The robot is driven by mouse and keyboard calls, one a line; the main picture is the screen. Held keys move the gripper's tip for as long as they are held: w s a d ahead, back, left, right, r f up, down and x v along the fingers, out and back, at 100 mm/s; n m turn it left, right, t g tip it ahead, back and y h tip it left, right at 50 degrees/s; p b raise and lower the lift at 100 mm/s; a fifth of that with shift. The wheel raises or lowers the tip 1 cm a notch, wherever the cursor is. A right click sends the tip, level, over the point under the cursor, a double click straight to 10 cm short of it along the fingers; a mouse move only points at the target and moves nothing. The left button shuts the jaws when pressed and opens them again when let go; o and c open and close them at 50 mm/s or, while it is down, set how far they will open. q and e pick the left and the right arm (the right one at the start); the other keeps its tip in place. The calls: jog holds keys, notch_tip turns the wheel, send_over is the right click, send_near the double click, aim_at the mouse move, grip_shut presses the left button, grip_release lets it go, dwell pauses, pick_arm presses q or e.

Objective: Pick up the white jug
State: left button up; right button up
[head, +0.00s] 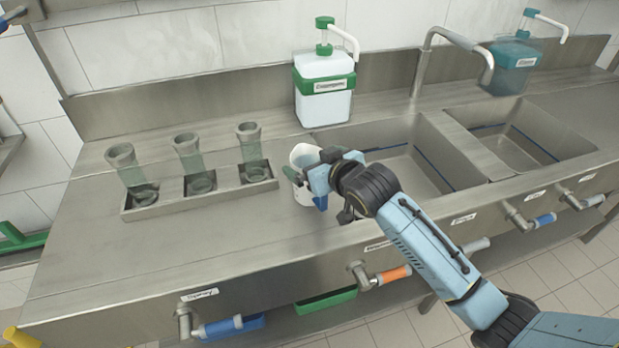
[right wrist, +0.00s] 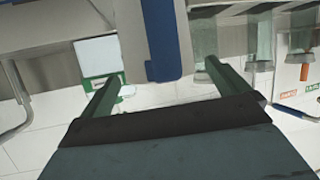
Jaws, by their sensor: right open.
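The white jug (head: 299,188) stands upright on the steel counter, left of the near sink basin. A blue handle (head: 321,202) shows low on its right side. My right gripper (head: 318,178) is at the jug's right side and partly hides it. In the right wrist view, my right gripper (right wrist: 163,72) has its two fingers apart. The jug's blue handle (right wrist: 163,35) lies between them and slightly beyond the tips, with clear gaps on both sides. Whether a finger touches the jug cannot be told. My left gripper is not in view.
A rack (head: 225,200) with three clear cups stands left of the jug. A green-and-white pump dispenser (head: 323,88) stands behind it. Two sink basins with a tap (head: 418,70) are to the right. The counter front carries several valves. The front-left counter is clear.

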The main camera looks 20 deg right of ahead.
jog(key=shift+w+a+f, duration=0.1)
jog(key=shift+w+f, duration=0.05)
jog(key=shift+w, duration=0.25)
jog(key=c, duration=1.3)
